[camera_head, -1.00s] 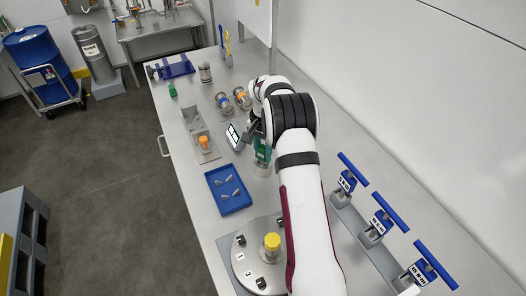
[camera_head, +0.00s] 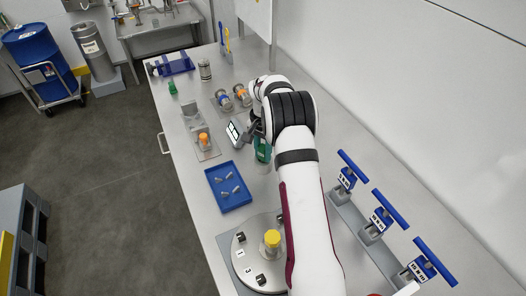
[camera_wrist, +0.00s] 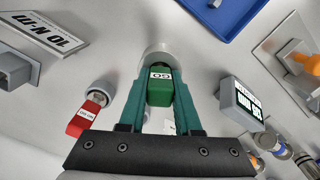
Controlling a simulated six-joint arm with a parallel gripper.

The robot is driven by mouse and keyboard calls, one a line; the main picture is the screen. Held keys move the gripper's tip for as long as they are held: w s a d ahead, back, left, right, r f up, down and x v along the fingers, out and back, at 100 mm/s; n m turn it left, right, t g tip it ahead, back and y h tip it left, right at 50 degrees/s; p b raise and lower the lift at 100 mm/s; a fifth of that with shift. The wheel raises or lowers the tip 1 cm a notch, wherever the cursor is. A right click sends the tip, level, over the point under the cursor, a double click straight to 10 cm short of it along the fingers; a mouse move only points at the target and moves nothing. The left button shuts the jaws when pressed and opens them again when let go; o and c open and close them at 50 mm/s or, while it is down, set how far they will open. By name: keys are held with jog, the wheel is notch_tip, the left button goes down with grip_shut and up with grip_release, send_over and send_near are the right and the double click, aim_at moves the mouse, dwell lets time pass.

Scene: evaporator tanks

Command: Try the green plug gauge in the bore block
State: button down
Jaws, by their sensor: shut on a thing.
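My gripper (camera_wrist: 160,100) is shut on the green plug gauge (camera_wrist: 160,88), whose face reads GO. A round grey metal piece (camera_wrist: 172,51), which looks like the bore block, lies right at the far end of the gauge in the wrist view. I cannot tell whether the gauge is in its bore. In the head view the green gauge (camera_head: 263,150) shows beside my arm, low over the bench, and my arm hides part of it. A red gauge (camera_wrist: 90,117) with a grey end stands left of my gripper, apart from it.
A small display box (camera_wrist: 245,103) stands close on the right in the wrist view. A blue tray (camera_head: 214,193) with several small parts lies on the bench. An orange-topped piece (camera_head: 204,139) is behind it. A round plate (camera_head: 243,262) and blue T-handles (camera_head: 383,207) stand nearer.

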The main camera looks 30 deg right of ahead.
jog(key=c, duration=0.5)
grip_release()
notch_tip(320, 180, up, 15)
jog(key=s+a+r+n, duration=0.2)
jog(key=s+a+r, duration=0.4)
jog(key=s+a+f+n, duration=0.1)
jog(key=s+a, duration=0.3)
jog(key=s, duration=0.6)
jog(key=s+a+f+n+y, duration=0.1)
jog(key=s+a, duration=0.4)
jog(key=s, duration=0.5)
jog(key=s+a+f+n, duration=0.2)
jog(key=s+a, duration=0.2)
jog(key=s, duration=0.6)
jog(key=shift+s+a+y, duration=0.1)
jog(key=shift+a+y, duration=0.1)
jog(key=shift+y, duration=0.2)
